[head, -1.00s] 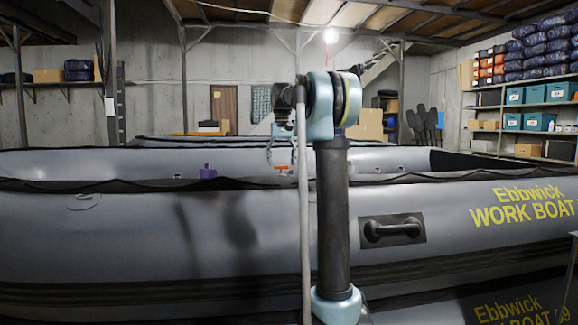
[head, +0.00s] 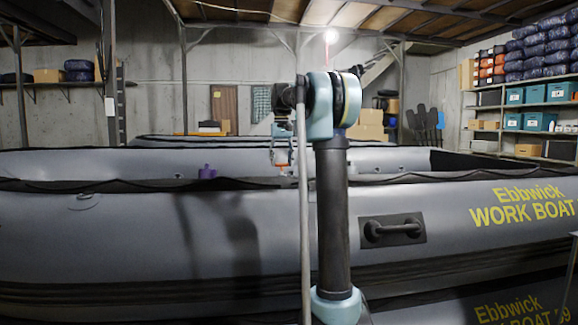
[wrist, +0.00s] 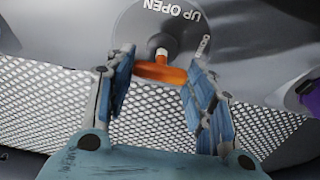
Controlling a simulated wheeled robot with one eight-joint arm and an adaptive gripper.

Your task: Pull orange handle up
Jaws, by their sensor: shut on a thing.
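The orange handle (wrist: 160,73) is a short bar on a stem in front of a round grey disc (wrist: 158,28) marked "UP OPEN". My gripper (wrist: 163,68) has its blue-padded fingers at the two ends of the bar and is shut on it. In the wrist view the bar lies nearly level. In the head view my gripper (head: 281,150) is small and partly hidden by my arm. A bit of orange shows at its fingertips, just above the near tube of the grey boat (head: 130,225).
A white mesh (wrist: 50,105) lies behind and below my fingers. The near tube carries a black grab handle (head: 393,230).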

